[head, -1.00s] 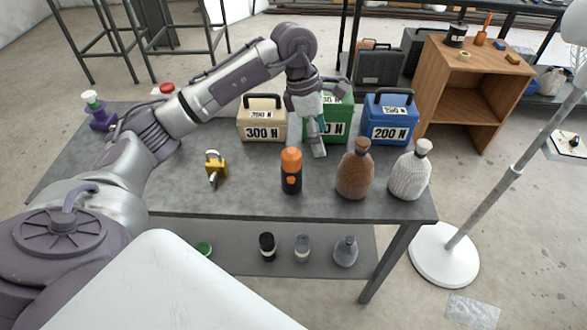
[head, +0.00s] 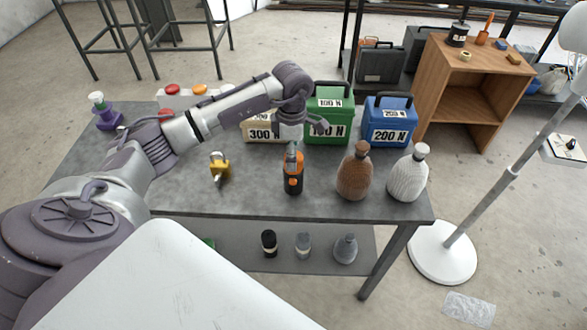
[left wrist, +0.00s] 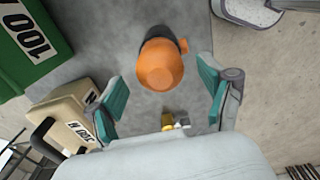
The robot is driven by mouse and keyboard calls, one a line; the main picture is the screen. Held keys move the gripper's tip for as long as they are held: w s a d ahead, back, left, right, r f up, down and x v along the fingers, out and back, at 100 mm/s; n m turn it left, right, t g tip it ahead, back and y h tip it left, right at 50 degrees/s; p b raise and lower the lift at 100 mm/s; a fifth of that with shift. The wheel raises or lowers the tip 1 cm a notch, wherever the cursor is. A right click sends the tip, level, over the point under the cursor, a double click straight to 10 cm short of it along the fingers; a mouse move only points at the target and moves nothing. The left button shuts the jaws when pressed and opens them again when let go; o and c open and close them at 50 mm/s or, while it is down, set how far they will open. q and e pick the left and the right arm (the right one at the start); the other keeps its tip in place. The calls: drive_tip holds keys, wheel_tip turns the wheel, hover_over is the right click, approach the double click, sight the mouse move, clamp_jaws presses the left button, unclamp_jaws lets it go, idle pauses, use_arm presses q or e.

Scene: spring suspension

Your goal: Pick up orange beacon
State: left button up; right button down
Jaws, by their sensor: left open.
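The orange beacon (head: 293,182) stands upright on the grey table, with a black band and lower body. In the left wrist view its orange dome (left wrist: 161,64) lies ahead of and between the fingers, seen from above. My left gripper (head: 292,150) is over the beacon in the head view and hides part of its top. In the left wrist view the left gripper (left wrist: 168,100) has its teal-padded fingers wide apart, with nothing between the pads. Whether the fingertips reach down beside the dome is hard to tell. My right gripper is not in view.
On the table (head: 240,200), a brown bottle (head: 354,175) and a white ribbed bottle (head: 408,176) stand right of the beacon. A yellow padlock (head: 219,168) is to its left. Beige (head: 262,134), green (head: 330,120) and blue (head: 390,122) weight boxes stand behind.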

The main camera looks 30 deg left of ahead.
use_arm(q)
drive_tip(key=shift+w+d+f+p, duration=0.15)
drive_tip(key=shift+f+p, duration=0.3)
drive_tip(key=shift+f, duration=1.2)
drive_tip(key=shift+c, duration=0.2)
drive_tip(key=c, duration=1.3)
